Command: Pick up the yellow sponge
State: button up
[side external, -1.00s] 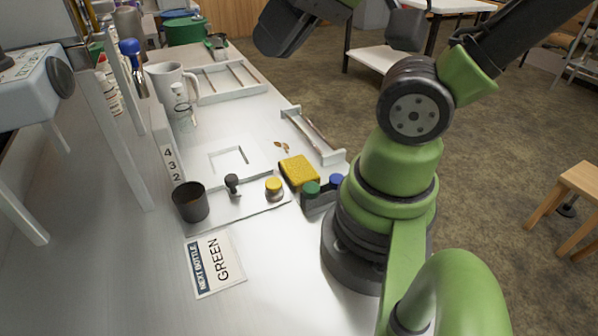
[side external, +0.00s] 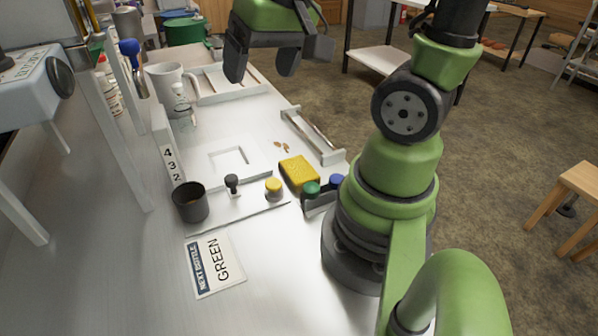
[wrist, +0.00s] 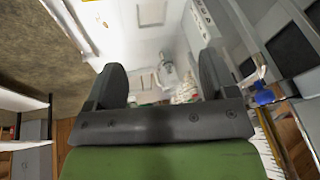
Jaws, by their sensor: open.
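The yellow sponge (side external: 299,173) lies flat on the metal bench in the side external view. It is just behind the green-capped and blue-capped pieces near my base. My gripper (side external: 262,72) is high above the far part of the bench, well apart from the sponge, with its fingers pointing down. The fingers are spread and nothing is between them. The wrist view also shows my gripper (wrist: 162,80) open and empty. I cannot make out the sponge clearly in the wrist view.
A yellow knob (side external: 273,188), a black-handled piece (side external: 232,185) and a dark cup (side external: 190,202) stand left of the sponge. A metal rail frame (side external: 312,135) lies behind it. A white pitcher (side external: 172,84) stands at the far left. A "GREEN" card (side external: 214,264) lies in front.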

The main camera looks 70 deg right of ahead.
jog(key=d+f+m+g, duration=0.1)
jog(key=d+f+g, duration=0.1)
jog(key=d+f, duration=0.35)
jog(key=m+g, duration=0.2)
send_over(296, 165)
notch_tip(296, 165, down, 9)
jog(key=f, duration=0.3)
jog(key=shift+s+d+f, duration=0.1)
jog(key=shift+s+f, duration=0.05)
jog(key=shift+s, duration=0.1)
jog(key=shift+w+f, duration=0.2)
jog(key=shift+f, duration=3.15)
jog(key=c, duration=0.7)
jog(key=shift+r, duration=0.1)
notch_tip(296, 165, up, 10)
